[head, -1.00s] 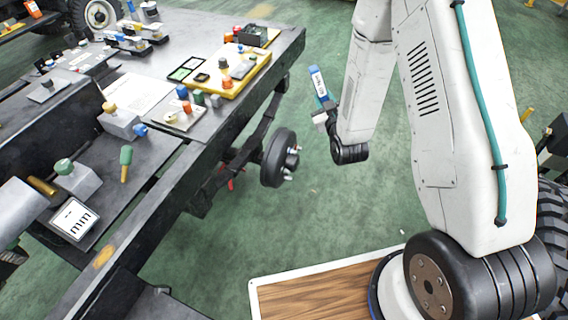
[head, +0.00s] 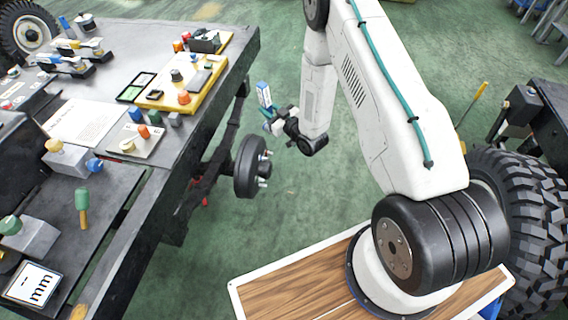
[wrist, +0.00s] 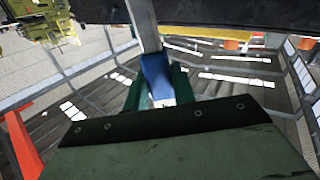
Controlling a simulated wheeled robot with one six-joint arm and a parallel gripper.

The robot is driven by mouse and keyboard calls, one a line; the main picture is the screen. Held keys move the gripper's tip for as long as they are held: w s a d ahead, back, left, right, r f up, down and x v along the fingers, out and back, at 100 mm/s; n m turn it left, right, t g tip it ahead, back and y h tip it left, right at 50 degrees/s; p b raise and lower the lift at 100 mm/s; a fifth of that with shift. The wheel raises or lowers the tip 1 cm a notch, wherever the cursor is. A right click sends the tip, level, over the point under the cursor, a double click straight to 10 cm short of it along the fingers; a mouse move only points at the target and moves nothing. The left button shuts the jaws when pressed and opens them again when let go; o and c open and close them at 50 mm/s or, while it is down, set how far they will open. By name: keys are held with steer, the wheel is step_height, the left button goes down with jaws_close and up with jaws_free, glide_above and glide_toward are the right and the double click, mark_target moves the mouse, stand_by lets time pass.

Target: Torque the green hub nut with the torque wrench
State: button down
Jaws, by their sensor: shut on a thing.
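A black wheel hub (head: 248,166) with pale studs sticks out from the side of the dark bench or chassis frame in the head view. I cannot make out a green nut on it. My gripper (head: 272,116) is above and slightly right of the hub, apart from it in the picture. It is shut on a blue and white piece (head: 264,95), which looks like the torque wrench's handle. In the wrist view, the green fingers (wrist: 158,88) close around the blue handle (wrist: 155,72), with a grey shaft (wrist: 144,25) running up from it. The shaft's far end is out of view.
A yellow tray (head: 160,101) of small parts, a paper sheet (head: 85,122) and a green-handled tool (head: 82,205) lie on the bench at left. A large black tyre (head: 525,215) stands at right. Green floor is open between hub and arm.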

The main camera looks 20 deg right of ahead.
steer(key=s+d+f+n+g+y, duration=0.1)
steer(key=s+f+n+g+y, duration=0.2)
steer(key=f, duration=0.9)
steer(key=s+d+f+g+y, duration=0.25)
steer(key=s+f+y, duration=0.2)
steer(key=f, duration=0.75)
steer(key=s+a+f+n, duration=0.1)
steer(key=s+a+n, duration=0.2)
steer(key=a+n, duration=0.5)
steer(key=shift+s+a+g+y, duration=0.15)
steer(key=shift+a+g+y, duration=0.3)
steer(key=shift+a, duration=0.75)
steer(key=shift+x, duration=0.8)
stand_by(1.1)
stand_by(0.4)
steer(key=shift+w+d+r+m, duration=0.25)
steer(key=shift+w+d+m, duration=0.15)
steer(key=shift+w+m, duration=0.25)
steer(key=shift+w+d+r+m, duration=0.3)
steer(key=shift+w+d+m, duration=0.15)
steer(key=shift+m, duration=0.3)
steer(key=shift+w, duration=0.1)
